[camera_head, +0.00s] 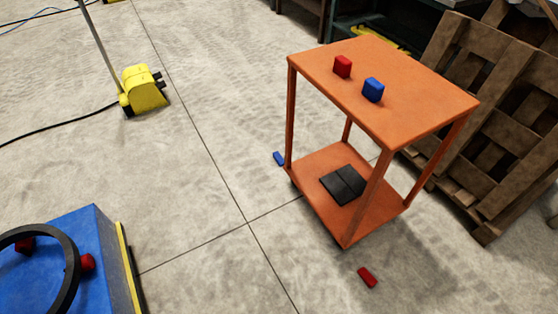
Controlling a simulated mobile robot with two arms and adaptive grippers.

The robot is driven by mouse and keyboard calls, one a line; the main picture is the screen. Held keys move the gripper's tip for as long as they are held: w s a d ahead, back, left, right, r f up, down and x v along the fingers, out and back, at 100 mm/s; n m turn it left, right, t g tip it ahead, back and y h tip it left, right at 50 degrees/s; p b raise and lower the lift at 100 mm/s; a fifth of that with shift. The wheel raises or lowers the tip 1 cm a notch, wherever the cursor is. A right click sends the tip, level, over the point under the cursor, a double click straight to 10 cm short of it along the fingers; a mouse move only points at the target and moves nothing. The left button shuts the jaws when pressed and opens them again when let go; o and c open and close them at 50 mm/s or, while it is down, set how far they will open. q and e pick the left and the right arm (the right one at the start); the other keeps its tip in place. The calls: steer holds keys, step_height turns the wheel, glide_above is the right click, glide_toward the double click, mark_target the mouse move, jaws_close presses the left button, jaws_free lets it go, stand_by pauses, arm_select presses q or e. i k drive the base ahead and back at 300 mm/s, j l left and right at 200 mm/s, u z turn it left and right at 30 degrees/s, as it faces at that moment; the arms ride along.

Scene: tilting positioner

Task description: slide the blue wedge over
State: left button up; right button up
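A small blue block (373,89) sits on the top shelf of an orange cart (420,94). It looks box-like, and I cannot tell whether it is wedge-shaped. A red block (342,67) stands just left of it, with a gap between them. A second small blue piece (279,158) lies on the floor beside the cart's left side. Neither of my grippers is in view.
A red piece (367,277) lies on the floor in front of the cart. Black flat items (343,184) lie on its lower shelf. Wooden pallets (506,110) lean at right. A yellow machine (144,90) with a cable stands at left. A blue body (100,250) with a black ring is bottom left.

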mark_target(278, 158)
steer(key=i+j+z, duration=0.15)
steer(key=z, duration=0.5)
steer(key=i+j+z, duration=0.25)
steer(key=j, duration=0.35)
steer(key=i+j+z, duration=0.25)
steer(key=j, duration=0.4)
steer(key=i+j+z, duration=0.15)
steer(key=i+j, duration=0.1)
steer(key=j, duration=0.1)
